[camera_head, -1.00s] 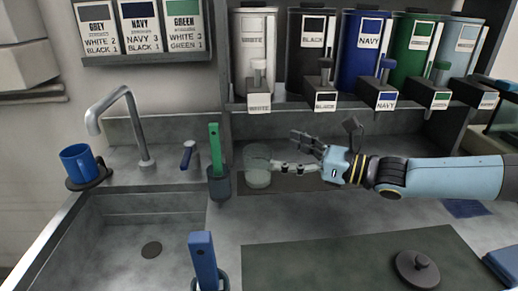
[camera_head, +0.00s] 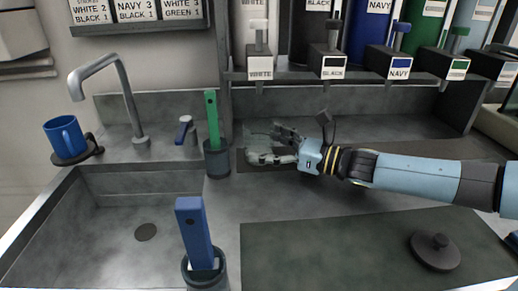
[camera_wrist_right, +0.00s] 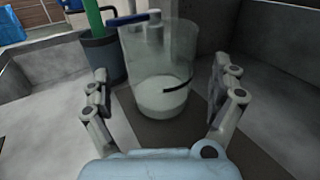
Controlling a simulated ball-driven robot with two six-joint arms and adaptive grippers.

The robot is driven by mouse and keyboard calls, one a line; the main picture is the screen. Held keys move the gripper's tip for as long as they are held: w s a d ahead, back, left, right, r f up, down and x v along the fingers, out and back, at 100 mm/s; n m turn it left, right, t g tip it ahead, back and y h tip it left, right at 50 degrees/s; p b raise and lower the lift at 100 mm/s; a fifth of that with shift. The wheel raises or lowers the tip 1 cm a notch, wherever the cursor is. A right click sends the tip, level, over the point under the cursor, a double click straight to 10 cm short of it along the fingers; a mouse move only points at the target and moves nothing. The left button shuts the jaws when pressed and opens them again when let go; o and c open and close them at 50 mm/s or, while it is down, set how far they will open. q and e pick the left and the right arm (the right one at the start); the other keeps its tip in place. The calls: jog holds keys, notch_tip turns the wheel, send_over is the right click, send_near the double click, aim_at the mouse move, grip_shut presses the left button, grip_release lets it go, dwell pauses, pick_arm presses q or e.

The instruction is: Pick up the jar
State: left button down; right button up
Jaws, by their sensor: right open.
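The jar is a clear glass cylinder with pale white content at its bottom. In the right wrist view the jar (camera_wrist_right: 160,98) stands upright between the two fingers of my right gripper (camera_wrist_right: 160,80), with a visible gap on each side. In the head view the jar (camera_head: 256,138) is faint and partly hidden by the fingers. My right gripper (camera_head: 265,146) comes in from the right there, open, with its fingers around the jar's sides. My left gripper is not in view.
A dark cup with a green-handled tool (camera_head: 217,158) stands just left of the jar. A blue-handled tool in a cup (camera_head: 197,235) is nearer. The sink (camera_head: 120,225) and faucet (camera_head: 115,90) are left. Dispensers hang above. A dark mat (camera_head: 330,255) carries a round lid (camera_head: 436,252).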

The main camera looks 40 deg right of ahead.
jog(key=x, duration=0.2)
jog(key=shift+w, duration=0.25)
jog(key=shift+s, duration=0.1)
jog(key=c, duration=1.5)
jog(key=shift+c, duration=0.9)
jog(key=shift+r, duration=0.1)
